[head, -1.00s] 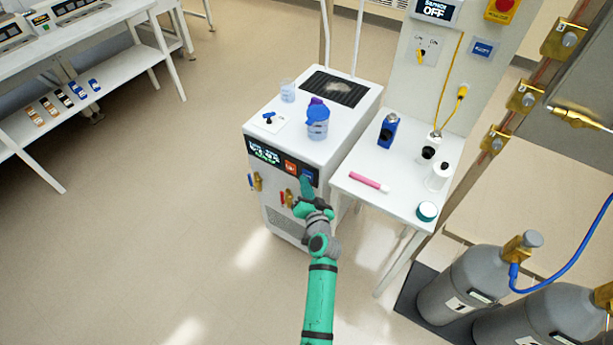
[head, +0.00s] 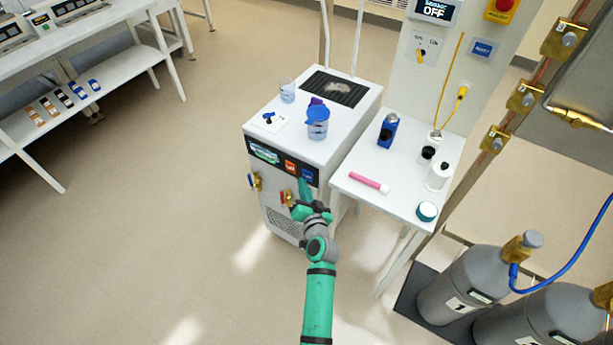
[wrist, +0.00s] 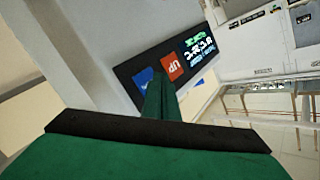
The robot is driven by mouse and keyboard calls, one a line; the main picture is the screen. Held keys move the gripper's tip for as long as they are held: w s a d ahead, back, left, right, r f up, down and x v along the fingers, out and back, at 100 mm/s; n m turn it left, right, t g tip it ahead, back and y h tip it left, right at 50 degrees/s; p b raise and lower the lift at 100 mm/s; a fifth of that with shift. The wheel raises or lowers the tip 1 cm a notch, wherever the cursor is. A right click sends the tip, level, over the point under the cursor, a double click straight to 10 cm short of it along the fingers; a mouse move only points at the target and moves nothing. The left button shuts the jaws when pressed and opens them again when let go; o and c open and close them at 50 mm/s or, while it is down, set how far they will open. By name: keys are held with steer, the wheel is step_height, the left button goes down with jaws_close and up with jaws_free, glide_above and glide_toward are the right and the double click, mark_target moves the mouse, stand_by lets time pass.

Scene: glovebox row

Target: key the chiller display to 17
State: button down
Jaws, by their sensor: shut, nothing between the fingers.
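The chiller (head: 330,148) is a white cabinet with a black front panel. The panel holds a lit display (head: 264,153), an orange-red button (head: 290,167) and a blue button (head: 309,175). In the wrist view the display (wrist: 200,46) is too blurred to read; the orange-red button (wrist: 172,67) reads "UP" and the blue button (wrist: 143,77) is partly covered by my fingers. My gripper (head: 303,184) is green, shut and empty, its tip just below the blue button in the head view. I cannot tell whether it touches the panel.
A blue-lidded jar (head: 317,125) and a beaker (head: 287,92) stand on top. A white side table (head: 375,166) with bottles and a pink stick adjoins on the right; gas cylinders (head: 465,285) stand beyond.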

steer(key=shift+s+a, duration=0.1)
steer(key=shift+s+a, duration=0.75)
steer(key=shift+s, duration=0.25)
steer(key=shift+s+a, duration=0.7)
steer(key=shift+s, duration=0.3)
stand_by(1.6)
steer(key=s+a, duration=0.2)
steer(key=s, duration=0.1)
steer(key=shift+a, duration=0.1)
stand_by(0.5)
steer(key=w+d, duration=0.5)
steer(key=w, duration=0.2)
stand_by(0.4)
